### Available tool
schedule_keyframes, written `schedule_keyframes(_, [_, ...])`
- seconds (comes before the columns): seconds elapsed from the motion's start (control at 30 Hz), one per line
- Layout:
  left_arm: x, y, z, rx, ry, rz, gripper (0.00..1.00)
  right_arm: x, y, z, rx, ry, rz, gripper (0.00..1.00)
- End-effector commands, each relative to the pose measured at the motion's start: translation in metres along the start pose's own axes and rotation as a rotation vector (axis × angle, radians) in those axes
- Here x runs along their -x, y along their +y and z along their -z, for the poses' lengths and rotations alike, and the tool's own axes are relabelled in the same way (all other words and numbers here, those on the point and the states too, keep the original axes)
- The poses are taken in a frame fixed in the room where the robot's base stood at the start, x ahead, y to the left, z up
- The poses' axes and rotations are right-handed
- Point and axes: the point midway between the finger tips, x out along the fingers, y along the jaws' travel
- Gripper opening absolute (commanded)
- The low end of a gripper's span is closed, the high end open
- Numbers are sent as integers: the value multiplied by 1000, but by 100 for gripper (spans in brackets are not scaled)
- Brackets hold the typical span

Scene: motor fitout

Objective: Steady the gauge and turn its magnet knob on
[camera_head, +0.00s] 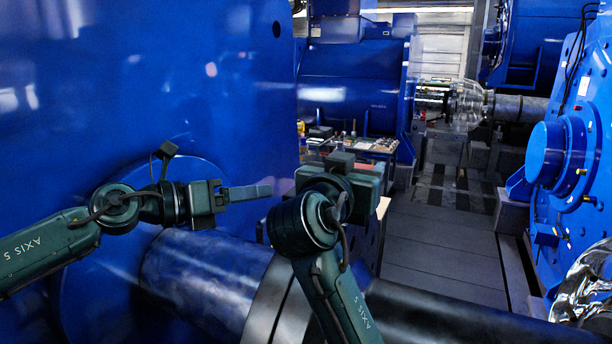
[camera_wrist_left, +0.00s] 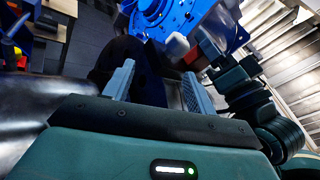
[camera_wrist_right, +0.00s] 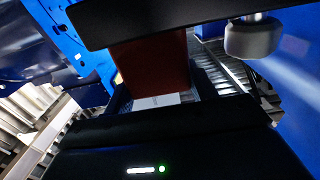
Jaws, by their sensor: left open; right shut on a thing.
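My right gripper (camera_wrist_right: 160,92) is shut on a dark red-brown block (camera_wrist_right: 150,70), which seems to be the gauge's base. A dark bar (camera_wrist_right: 185,14) crosses above the block, and a light grey round piece (camera_wrist_right: 253,38) hangs beside it. I cannot tell whether that piece is the knob. In the head view my right gripper (camera_head: 345,175) hides the gauge. My left gripper (camera_wrist_left: 158,88) is open; in the head view (camera_head: 262,190) its fingers point right toward the right gripper. A pale rounded piece (camera_wrist_left: 177,45) shows beyond its fingers, apart from them.
A large blue motor housing (camera_head: 150,80) fills the left. A thick dark shaft (camera_head: 205,275) runs below both arms. A cluttered workbench (camera_head: 350,145) stands behind. Another blue machine (camera_head: 560,150) stands at the right, with grey floor (camera_head: 435,240) between.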

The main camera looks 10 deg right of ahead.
Motion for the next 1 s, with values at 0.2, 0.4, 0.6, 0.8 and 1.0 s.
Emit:
schedule_keyframes(0.2, [13,-20,-1,-361,-107,-5,56,0,0,1,-2,2,1,29])
schedule_keyframes(0.4, [11,-27,-4,-466,-139,-10,56,0,0,1,-1,3,1,29])
schedule_keyframes(0.6, [-21,-29,-8,-468,-139,-8,56,0,0,1,-1,3,1,29])
schedule_keyframes(0.8, [-62,-29,-13,-465,-139,-9,56,0,0,1,-1,3,1,29])
schedule_keyframes(1.0, [-91,-29,-17,-464,-139,-10,56,0,0,1,-1,3,1,29])
